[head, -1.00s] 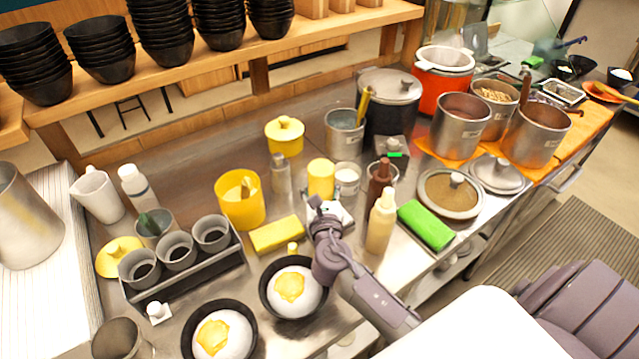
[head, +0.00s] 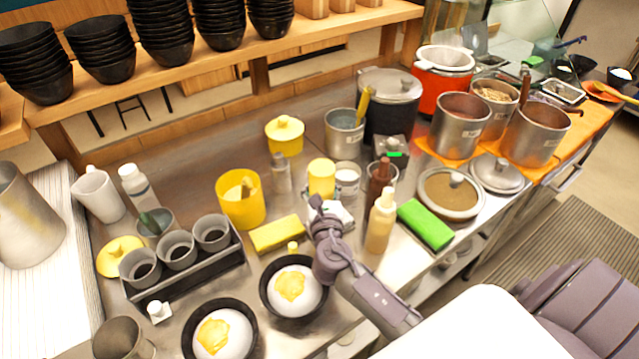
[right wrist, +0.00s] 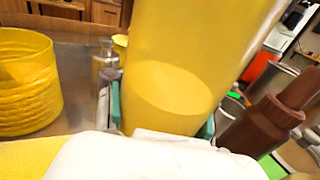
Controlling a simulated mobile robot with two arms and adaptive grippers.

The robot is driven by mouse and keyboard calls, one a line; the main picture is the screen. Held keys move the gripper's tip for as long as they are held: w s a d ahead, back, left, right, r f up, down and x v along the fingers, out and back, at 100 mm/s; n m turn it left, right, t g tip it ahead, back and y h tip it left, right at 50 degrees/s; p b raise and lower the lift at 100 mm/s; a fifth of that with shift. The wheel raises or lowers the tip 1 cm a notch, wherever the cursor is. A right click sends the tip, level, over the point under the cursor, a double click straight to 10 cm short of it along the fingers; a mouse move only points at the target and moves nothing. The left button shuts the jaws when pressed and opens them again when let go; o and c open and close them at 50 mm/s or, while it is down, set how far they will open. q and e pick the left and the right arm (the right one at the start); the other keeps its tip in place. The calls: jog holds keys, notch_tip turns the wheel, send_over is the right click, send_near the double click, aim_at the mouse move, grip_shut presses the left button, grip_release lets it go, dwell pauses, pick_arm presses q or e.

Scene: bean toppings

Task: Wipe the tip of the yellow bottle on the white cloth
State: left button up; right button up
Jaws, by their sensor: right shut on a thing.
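The yellow bottle (head: 321,179) shows in the head view as a yellow cylinder just beyond my right gripper. In the right wrist view its translucent yellow body (right wrist: 185,60) fills the middle, between the fingers. My right gripper (head: 322,204) is shut on it. The white cloth (head: 341,213) lies on the counter by the gripper, partly covered by it. White folds of the cloth (right wrist: 160,158) fill the bottom of the right wrist view, close below the bottle. The tip is hidden, so I cannot tell whether it touches the cloth. My left gripper is not in view.
A brown bottle (head: 379,183) and a cream bottle (head: 381,222) stand close right. A yellow sponge (head: 277,234) and yellow container (head: 241,200) are left. Two black bowls (head: 292,315) are in front. A green sponge (head: 425,224) lies right.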

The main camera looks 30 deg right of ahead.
jog(key=d, duration=0.5)
jog(key=shift+w+f+p, duration=0.1)
jog(key=shift+w+p, duration=0.05)
jog(key=shift+p, duration=0.15)
dwell(0.4)
notch_tip(320, 180, up, 6)
jog(key=p, duration=0.6)
jog(key=shift+w, duration=0.1)
dwell(0.4)
